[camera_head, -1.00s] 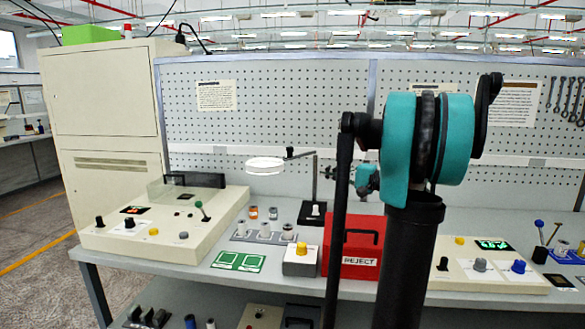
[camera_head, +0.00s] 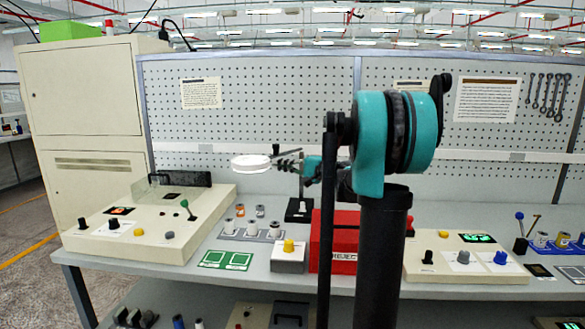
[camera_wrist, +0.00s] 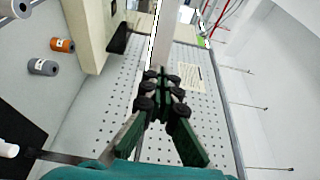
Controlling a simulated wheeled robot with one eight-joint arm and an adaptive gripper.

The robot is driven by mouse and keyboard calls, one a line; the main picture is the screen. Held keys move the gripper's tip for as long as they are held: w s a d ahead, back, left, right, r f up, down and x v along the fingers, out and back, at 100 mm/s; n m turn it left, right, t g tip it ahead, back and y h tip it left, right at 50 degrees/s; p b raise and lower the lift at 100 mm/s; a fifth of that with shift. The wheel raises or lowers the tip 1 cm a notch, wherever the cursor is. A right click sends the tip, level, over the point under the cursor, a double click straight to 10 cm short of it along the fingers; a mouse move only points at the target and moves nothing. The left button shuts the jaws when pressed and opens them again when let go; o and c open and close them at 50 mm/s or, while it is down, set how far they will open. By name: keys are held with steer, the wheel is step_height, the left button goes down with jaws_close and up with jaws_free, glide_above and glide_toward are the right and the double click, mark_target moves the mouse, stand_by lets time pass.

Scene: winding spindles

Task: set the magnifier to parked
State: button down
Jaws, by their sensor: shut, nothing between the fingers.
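The magnifier (camera_head: 251,164) has a bright round lens at the end of a thin arm, on the left side of its post. Its black base (camera_head: 298,210) with a white knob stands on the bench. My gripper (camera_head: 282,162) points left just right of the lens, in front of the magnifier's arm in the head view; contact cannot be told. In the wrist view my gripper (camera_wrist: 163,90) shows its fingers closed together with nothing between them. The lens cannot be made out in the wrist view. My arm hides part of the bench right of the post.
A red REJECT box (camera_head: 341,240) stands right of the magnifier base, partly behind my arm. A yellow-knobbed box (camera_head: 288,258), spools on a grey rack (camera_head: 250,235) and a beige console (camera_head: 150,225) stand nearby. A pegboard (camera_head: 270,110) rises behind.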

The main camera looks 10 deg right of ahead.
mark_target(248, 156)
steer(key=shift+w+a, duration=0.45)
steer(key=shift+a, duration=0.15)
steer(key=shift+a, duration=0.1)
steer(key=w+a+m+t+h, duration=0.2)
steer(key=w+a, duration=0.1)
steer(key=w+a+m+t+h, duration=0.1)
steer(key=w+a+m+h, duration=0.1)
steer(key=w+a, duration=0.1)
steer(key=w+a+m+t+h, duration=0.1)
steer(key=w+a+t+h, duration=0.1)
steer(key=w+a+h, duration=0.1)
steer(key=shift+w+a+m+t, duration=0.15)
steer(key=shift+w+m+t, duration=0.15)
steer(key=shift+w+m, duration=0.1)
steer(key=w+d+x, duration=0.1)
steer(key=d+x, duration=0.1)
steer(key=x, duration=1)
steer(key=shift+w+r, duration=0.25)
steer(key=shift+d, duration=0.2)
